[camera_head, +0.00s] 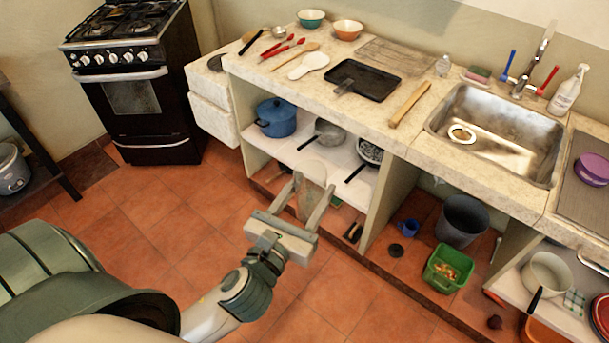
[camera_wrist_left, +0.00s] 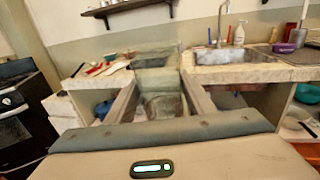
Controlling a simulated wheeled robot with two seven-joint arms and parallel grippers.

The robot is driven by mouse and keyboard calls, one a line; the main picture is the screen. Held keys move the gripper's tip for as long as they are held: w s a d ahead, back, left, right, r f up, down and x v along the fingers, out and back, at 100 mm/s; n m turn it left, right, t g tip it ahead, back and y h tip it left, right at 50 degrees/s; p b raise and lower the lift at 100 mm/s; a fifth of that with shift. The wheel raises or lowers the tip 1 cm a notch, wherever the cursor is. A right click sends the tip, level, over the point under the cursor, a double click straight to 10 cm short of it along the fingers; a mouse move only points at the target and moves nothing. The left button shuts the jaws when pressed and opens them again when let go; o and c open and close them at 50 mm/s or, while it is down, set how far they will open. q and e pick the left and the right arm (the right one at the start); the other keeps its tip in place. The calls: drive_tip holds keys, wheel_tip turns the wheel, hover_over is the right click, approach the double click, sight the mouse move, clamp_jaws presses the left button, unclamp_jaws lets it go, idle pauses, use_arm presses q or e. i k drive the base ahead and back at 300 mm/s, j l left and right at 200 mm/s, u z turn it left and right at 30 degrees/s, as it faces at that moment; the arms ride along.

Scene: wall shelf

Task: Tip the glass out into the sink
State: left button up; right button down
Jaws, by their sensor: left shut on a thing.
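A clear glass (camera_head: 311,190) is held between the fingers of my left gripper (camera_head: 310,192), in front of the open shelf under the counter. In the left wrist view the glass (camera_wrist_left: 160,85) stands between the two fingers, see-through, with its wide mouth towards the top of the picture. I cannot tell what is in it. The metal sink (camera_head: 500,138) is set in the counter at the right, well apart from the glass, with a pale ring at its drain. It also shows in the left wrist view (camera_wrist_left: 222,56). My right gripper does not show.
The counter holds a black tray (camera_head: 362,80), a wooden rolling pin (camera_head: 410,103), spoons and two bowls. A faucet (camera_head: 538,58) and a soap bottle (camera_head: 569,90) stand behind the sink. Pots, a grey bucket (camera_head: 462,219) and a green tub (camera_head: 446,269) are below. The floor is open.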

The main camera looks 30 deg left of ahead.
sight(527, 143)
drive_tip(key=i+l+u, duration=0.1)
drive_tip(key=i+l, duration=0.4)
drive_tip(key=i+l+u, duration=0.15)
drive_tip(key=i+l, duration=0.35)
drive_tip(key=i+l+u, duration=0.1)
drive_tip(key=i+l, duration=0.35)
drive_tip(key=l, duration=0.25)
